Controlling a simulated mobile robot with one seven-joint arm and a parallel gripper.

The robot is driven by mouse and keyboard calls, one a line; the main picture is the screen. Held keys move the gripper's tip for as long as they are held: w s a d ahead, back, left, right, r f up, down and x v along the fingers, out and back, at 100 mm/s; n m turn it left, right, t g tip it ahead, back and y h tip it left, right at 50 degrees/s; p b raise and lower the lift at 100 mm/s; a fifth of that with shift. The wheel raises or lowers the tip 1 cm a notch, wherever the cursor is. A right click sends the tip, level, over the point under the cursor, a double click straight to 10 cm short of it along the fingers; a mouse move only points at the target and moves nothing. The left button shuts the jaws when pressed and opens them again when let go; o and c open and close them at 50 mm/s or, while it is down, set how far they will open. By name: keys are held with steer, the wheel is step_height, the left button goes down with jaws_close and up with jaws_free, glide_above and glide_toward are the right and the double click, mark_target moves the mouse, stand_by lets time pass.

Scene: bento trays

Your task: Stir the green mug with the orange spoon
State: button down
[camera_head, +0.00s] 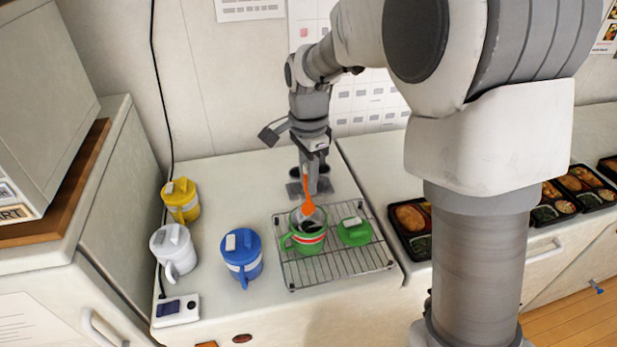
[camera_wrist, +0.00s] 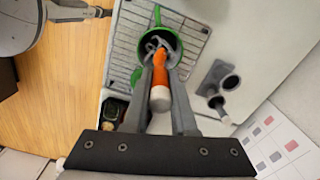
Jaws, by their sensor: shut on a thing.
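The green mug (camera_head: 303,240) stands without its lid on a wire rack, with dark contents visible inside. The mug also shows in the wrist view (camera_wrist: 170,37). The orange spoon (camera_head: 306,196) hangs from my gripper (camera_head: 309,168), its lower end over the mug's mouth. In the wrist view the orange spoon (camera_wrist: 159,75) lies between my gripper's fingers (camera_wrist: 160,85), which are shut on it. A grey piece shows in the mug's opening; I cannot tell how deep the spoon reaches. A green lid (camera_head: 354,231) lies on the rack right of the mug.
The wire rack (camera_head: 335,278) sits on the white counter. Yellow (camera_head: 181,200), white (camera_head: 174,252) and blue (camera_head: 241,256) lidded mugs stand left of it. A grey holder (camera_wrist: 218,85) with cups stands behind. Bento trays (camera_head: 411,228) lie to the right.

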steer(key=shift+r+p, duration=1.95)
steer(key=shift+r, duration=0.6)
steer(key=shift+w, duration=0.15)
